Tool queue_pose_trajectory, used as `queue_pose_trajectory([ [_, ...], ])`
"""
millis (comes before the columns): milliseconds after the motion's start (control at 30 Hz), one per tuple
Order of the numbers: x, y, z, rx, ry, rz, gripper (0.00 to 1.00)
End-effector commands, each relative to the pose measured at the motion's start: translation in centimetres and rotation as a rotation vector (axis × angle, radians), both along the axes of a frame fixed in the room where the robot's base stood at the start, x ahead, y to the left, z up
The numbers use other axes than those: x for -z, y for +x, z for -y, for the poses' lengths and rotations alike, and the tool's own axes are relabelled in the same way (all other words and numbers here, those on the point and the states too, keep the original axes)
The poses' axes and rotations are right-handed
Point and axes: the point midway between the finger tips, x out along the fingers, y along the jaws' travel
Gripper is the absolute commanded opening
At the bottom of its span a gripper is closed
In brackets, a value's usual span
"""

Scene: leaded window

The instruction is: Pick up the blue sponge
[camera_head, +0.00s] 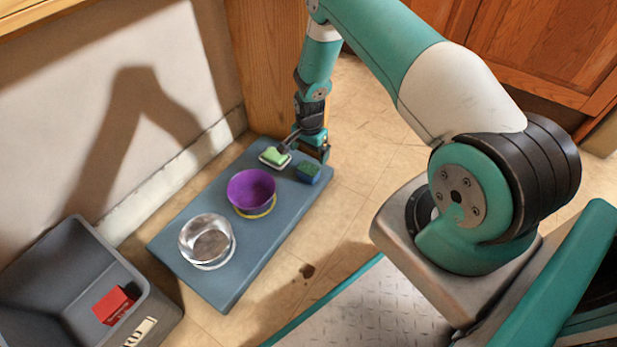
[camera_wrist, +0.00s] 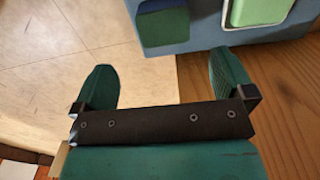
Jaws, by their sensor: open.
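The blue sponge (camera_head: 308,173) has a dark green top and lies near the far right corner of a blue-grey platform (camera_head: 225,290). In the wrist view the blue sponge (camera_wrist: 163,24) shows at the top, beyond the fingertips and between their lines. My gripper (camera_head: 316,152) is just behind the sponge in the head view, at the platform's far end. In the wrist view my gripper (camera_wrist: 168,72) is open, with nothing between its fingers. It appears apart from the sponge; its exact height above the platform is hard to tell.
A light green sponge on a pale dish (camera_head: 274,157) lies left of the blue sponge. A purple bowl (camera_head: 251,188) and a metal bowl (camera_head: 206,240) stand nearer. A grey bin (camera_head: 155,308) holds a red box (camera_head: 113,305). A wooden post (camera_head: 268,70) rises behind the platform.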

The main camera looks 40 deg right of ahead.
Motion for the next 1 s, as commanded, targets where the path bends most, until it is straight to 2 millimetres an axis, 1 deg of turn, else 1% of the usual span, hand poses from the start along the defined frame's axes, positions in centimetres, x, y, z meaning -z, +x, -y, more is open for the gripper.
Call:
queue_pose_trajectory([
  [33,2.0,0.0,0.0,-0.001,0.0,0.0,1.0],
  [100,3.4,0.0,0.0,-0.001,0.0,0.0,1.0],
  [200,4.9,0.1,0.0,-0.002,-0.001,0.001,1.0],
  [300,5.7,0.1,0.0,-0.002,-0.001,0.001,1.0],
  [467,6.2,0.1,0.0,-0.002,-0.001,0.001,1.0],
  [533,6.7,0.1,0.0,-0.002,-0.001,0.001,1.0],
  [833,10.9,0.5,0.0,-0.003,0.0,0.0,1.0],
  [900,11.2,0.5,0.0,-0.003,0.0,0.0,1.0],
  [1000,11.1,0.5,0.0,-0.003,-0.001,0.001,1.0],
])
